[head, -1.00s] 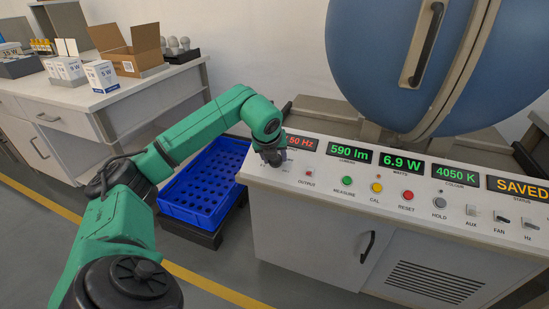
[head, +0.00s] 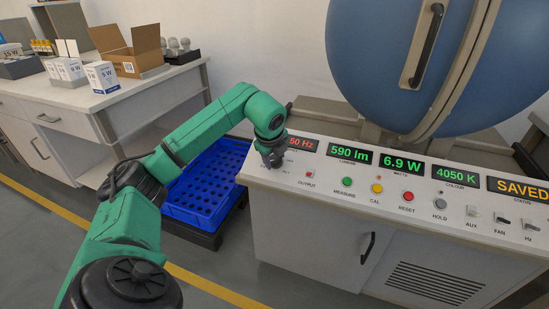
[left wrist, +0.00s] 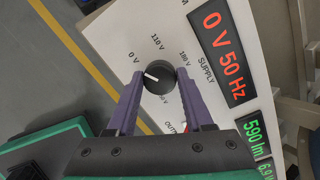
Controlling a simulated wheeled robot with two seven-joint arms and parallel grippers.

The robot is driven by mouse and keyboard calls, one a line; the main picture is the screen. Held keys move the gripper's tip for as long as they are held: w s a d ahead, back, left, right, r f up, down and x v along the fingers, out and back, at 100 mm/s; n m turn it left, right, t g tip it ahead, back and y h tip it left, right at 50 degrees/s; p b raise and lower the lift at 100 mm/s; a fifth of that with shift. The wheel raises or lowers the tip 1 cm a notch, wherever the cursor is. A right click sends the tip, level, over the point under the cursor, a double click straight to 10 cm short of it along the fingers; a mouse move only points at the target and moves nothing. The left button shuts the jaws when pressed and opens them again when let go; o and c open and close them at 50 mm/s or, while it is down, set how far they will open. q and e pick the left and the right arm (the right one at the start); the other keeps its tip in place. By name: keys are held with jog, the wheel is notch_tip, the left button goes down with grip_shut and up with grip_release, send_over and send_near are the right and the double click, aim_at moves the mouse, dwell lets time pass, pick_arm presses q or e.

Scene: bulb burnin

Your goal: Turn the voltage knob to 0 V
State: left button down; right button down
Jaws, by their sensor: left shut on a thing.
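The voltage knob (left wrist: 159,78) is a round black dial at the left end of the white console panel, with a white pointer line. The line points toward the 0 V mark; marks for 110 V and a higher voltage stand around it. The supply display (left wrist: 225,52) reads 0 V 50 Hz in red; it also shows partly in the head view (head: 301,145). My left gripper (left wrist: 158,76) has its two purple fingers on either side of the knob, shut on it. In the head view my left gripper (head: 273,161) hides the knob. My right gripper is not in view.
The output button (head: 310,174) is close to the right of my left gripper. Several coloured buttons and switches line the panel.

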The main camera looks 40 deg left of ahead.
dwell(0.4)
pick_arm(q)
jog(key=shift+c, duration=1.4)
grip_release()
jog(key=shift+r, duration=0.15)
jog(key=p+v, duration=0.2)
jog(key=v, duration=1.2)
jog(key=shift+s+d, duration=0.15)
jog(key=shift+s, duration=0.1)
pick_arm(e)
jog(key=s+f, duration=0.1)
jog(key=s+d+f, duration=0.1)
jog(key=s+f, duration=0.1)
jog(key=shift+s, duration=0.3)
